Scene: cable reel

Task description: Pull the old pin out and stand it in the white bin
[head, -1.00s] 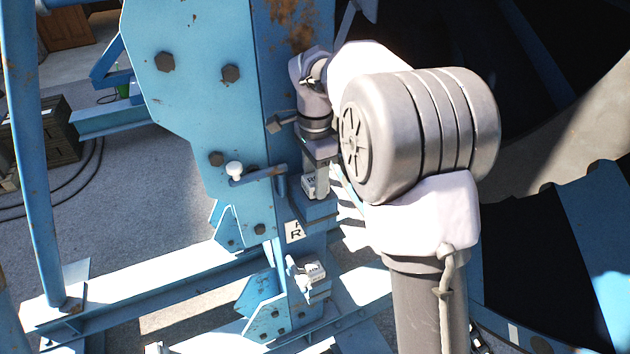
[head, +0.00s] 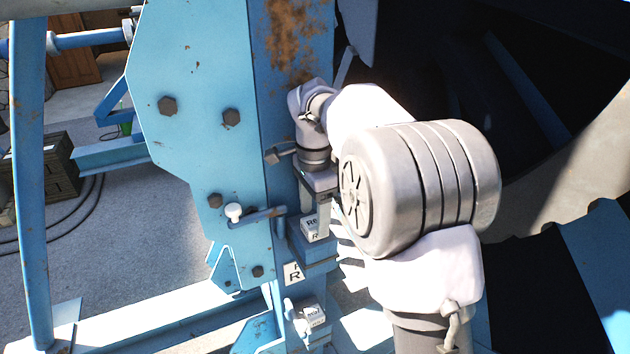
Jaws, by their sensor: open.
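My gripper (head: 315,222) points down beside the blue post, its jaws open. Its fingers are over or just in front of a small white box (head: 309,232) with lettering, on a blue ledge; I cannot tell if they touch it. A second white lettered box (head: 313,318) sits lower on the post. I cannot tell which one is the white bin. A grey pin-like piece (head: 280,153) sticks out left of my wrist. Which piece is the old pin is unclear, and no pin shows between my fingers.
A blue steel frame plate (head: 195,60) with dark bolts stands left of my arm. The large dark reel (head: 560,290) fills the right. Blue beams run along the floor at lower left. Grey floor (head: 130,240) lies open behind.

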